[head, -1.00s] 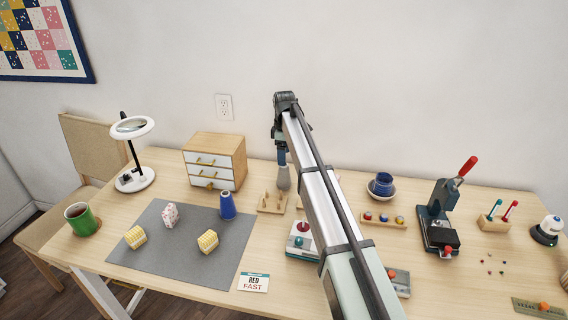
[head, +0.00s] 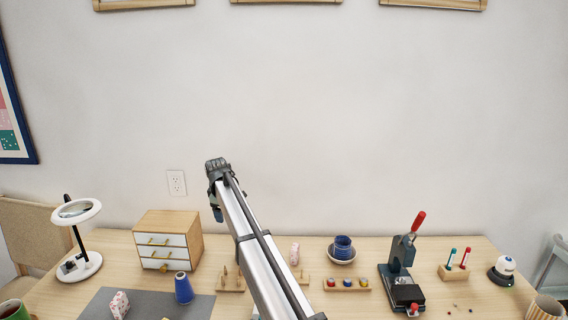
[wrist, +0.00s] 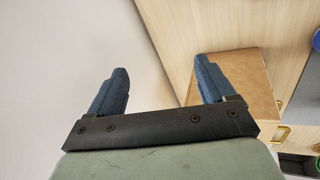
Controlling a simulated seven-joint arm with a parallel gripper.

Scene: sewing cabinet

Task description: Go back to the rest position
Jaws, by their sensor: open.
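My gripper (wrist: 163,85) shows in the wrist view with its two blue fingers wide apart and nothing between them. In the head view my gripper (head: 216,212) is small and partly hidden by the arm. It is above the back of the table, in front of the wall and to the right of the small drawer cabinet (head: 168,222). In the wrist view the cabinet's wooden top (wrist: 240,85) lies behind the right finger.
A magnifier lamp (head: 77,212) stands left of the cabinet. A press with a red handle (head: 402,270), a blue cup (head: 343,247) and a marker holder (head: 453,273) stand on the right.

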